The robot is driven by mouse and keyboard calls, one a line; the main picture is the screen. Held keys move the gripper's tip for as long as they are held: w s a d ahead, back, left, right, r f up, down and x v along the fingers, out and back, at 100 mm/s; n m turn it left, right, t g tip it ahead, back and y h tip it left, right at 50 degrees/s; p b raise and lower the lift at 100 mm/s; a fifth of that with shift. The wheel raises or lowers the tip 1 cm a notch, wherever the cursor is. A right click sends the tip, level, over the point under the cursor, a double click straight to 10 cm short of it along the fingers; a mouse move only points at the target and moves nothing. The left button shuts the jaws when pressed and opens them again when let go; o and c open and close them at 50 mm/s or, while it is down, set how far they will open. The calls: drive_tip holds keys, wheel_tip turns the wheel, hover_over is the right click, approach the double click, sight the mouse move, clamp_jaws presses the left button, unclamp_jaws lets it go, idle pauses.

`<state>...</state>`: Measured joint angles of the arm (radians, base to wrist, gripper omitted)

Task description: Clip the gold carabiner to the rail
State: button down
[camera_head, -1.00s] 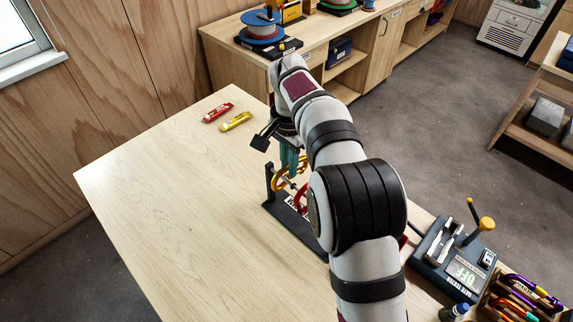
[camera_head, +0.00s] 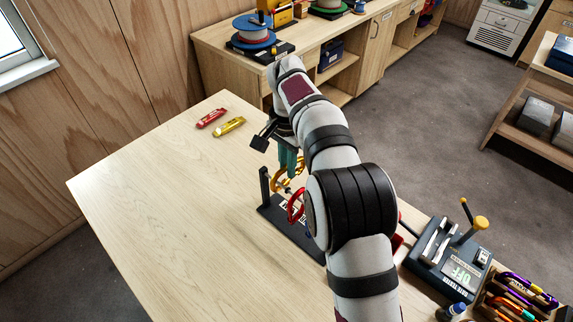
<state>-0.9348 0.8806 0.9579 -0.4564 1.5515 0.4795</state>
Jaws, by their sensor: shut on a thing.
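The gold carabiner (camera_head: 277,181) is at the rail, just below my gripper (camera_head: 288,162). My gripper has green fingers pointing down and is shut on the upper part of the gold carabiner. The rail (camera_head: 264,186) stands on a black base (camera_head: 276,214) on the table, its left post upright and its right part hidden behind my arm. The gold carabiner overlaps the rail bar in this view; I cannot tell whether it is around the bar or in front of it. A red carabiner (camera_head: 292,208) hangs on the rail to the right of the gold one.
A gate tester (camera_head: 450,258) reading OFF and a rack of colored carabiners (camera_head: 518,297) stand at the right. The table's left half is clear.

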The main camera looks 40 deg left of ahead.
drive_tip(key=c, duration=0.8)
unclamp_jaws()
wheel_tip(320, 180, up, 8)
